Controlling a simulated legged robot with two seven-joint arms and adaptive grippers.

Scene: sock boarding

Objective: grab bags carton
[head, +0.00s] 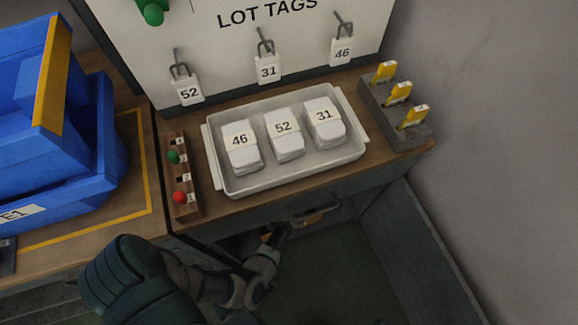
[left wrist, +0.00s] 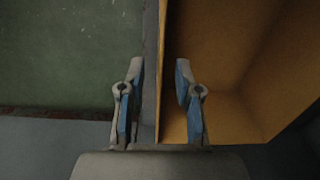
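An orange-brown open box, which looks like the carton (left wrist: 225,60), fills the right of the left wrist view, with its inner walls showing. My left gripper (left wrist: 160,75) is open, one finger on each side of a thin upright edge at the box's left side. I cannot tell whether the fingers touch it. In the head view my left gripper (head: 272,238) is low below the bench front, near a handle (head: 312,207). Only small orange patches show there; the rest of the box is hidden. My right gripper is not in view.
A pale tray (head: 300,178) on the bench holds white packs tagged 46, 52 and 31. A blue bin (head: 100,160) stands at left. A small button block (head: 182,175) and a grey block with yellow tags (head: 385,115) flank the tray. Green floor (head: 330,275) lies below.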

